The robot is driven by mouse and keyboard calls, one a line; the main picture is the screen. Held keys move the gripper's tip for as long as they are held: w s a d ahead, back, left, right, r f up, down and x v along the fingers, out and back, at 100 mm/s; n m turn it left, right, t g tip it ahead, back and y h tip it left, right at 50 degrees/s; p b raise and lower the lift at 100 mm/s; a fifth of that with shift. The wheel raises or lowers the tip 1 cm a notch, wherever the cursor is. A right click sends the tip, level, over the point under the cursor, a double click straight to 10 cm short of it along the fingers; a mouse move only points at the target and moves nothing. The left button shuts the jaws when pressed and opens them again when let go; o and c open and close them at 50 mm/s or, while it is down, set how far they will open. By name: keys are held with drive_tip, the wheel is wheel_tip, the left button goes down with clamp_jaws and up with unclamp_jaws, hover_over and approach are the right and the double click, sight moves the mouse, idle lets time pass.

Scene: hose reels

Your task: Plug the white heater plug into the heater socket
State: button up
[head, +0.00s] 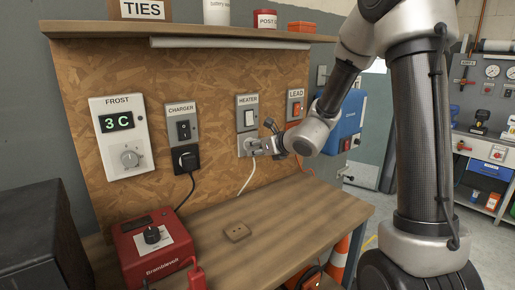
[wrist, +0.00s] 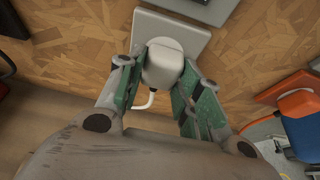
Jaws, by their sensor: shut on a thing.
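The white heater plug (wrist: 163,66) sits between the green-padded fingers of my gripper (wrist: 158,80), which is shut on it. The plug's face is against or very close to the pale grey socket plate (wrist: 196,38) on the chipboard; I cannot tell how far its pins are in. In the head view, my gripper (head: 262,146) is at the heater socket (head: 241,141), directly below the HEATER switch (head: 247,113), and mostly covers the plug. The plug's white cord (head: 247,178) hangs down from it to the bench.
A black plug (head: 186,157) fills the charger socket to the left. The LEAD switch (head: 296,107) and an orange plug (wrist: 298,103) are to the right. A shelf (head: 180,31) overhangs above.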

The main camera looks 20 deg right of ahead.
drive_tip(key=shift+w+a, duration=0.2)
drive_tip(key=shift+w, duration=0.25)
idle(0.6)
drive_tip(key=o, duration=1)
drive_tip(key=v, duration=1.2)
drive_tip(key=shift+d, duration=0.1)
